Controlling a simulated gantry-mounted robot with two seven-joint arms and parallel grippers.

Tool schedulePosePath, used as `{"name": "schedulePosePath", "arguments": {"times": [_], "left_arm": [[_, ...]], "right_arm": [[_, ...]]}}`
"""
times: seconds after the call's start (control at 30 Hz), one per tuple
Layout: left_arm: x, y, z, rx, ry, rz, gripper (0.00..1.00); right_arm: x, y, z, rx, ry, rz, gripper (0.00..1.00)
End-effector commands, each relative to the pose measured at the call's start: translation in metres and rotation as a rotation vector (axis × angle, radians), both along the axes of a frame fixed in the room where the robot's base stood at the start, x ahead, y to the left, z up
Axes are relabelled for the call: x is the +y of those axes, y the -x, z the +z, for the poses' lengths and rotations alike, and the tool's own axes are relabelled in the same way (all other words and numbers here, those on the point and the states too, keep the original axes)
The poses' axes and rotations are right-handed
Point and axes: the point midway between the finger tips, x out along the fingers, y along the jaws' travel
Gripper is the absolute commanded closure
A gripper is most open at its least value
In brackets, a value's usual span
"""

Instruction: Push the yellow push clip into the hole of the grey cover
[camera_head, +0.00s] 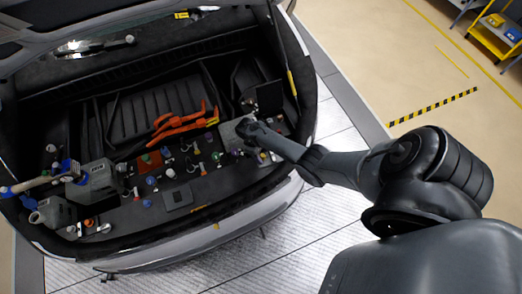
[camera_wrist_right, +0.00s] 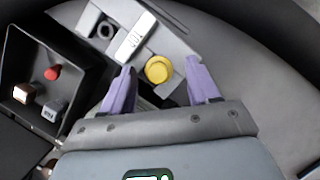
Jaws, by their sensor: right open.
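In the right wrist view, the yellow push clip (camera_wrist_right: 158,69) shows as a round yellow head at the near end of a grey part that looks like the grey cover (camera_wrist_right: 172,40). I cannot tell how far the clip sits in the cover. A dark round opening (camera_wrist_right: 105,30) shows at the grey part's upper left. My right gripper (camera_wrist_right: 159,78) is open, its purple fingertips on either side of the clip, apart from it. In the head view, my right gripper (camera_head: 246,130) reaches into the right side of the car trunk, hiding the clip. My left gripper is not in view.
A dark open box (camera_wrist_right: 45,85) with a red button and small blocks lies left of the gripper. In the head view, orange tools (camera_head: 180,120), several small knobs and grey jugs (camera_head: 92,182) crowd the trunk. The trunk wall curves close on the right.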

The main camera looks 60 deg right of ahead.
Motion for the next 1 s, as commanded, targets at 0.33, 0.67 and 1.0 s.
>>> {"name": "schedulePosePath", "arguments": {"times": [0.33,0.67,1.0], "left_arm": [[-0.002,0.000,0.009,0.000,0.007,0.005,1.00],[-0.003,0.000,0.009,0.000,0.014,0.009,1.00],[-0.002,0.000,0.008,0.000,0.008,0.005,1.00]], "right_arm": [[0.003,-0.017,0.047,-0.004,0.001,0.000,0.37],[0.006,-0.033,0.090,-0.004,-0.001,0.001,0.37],[0.007,-0.036,0.099,-0.003,-0.002,0.002,0.37]]}}
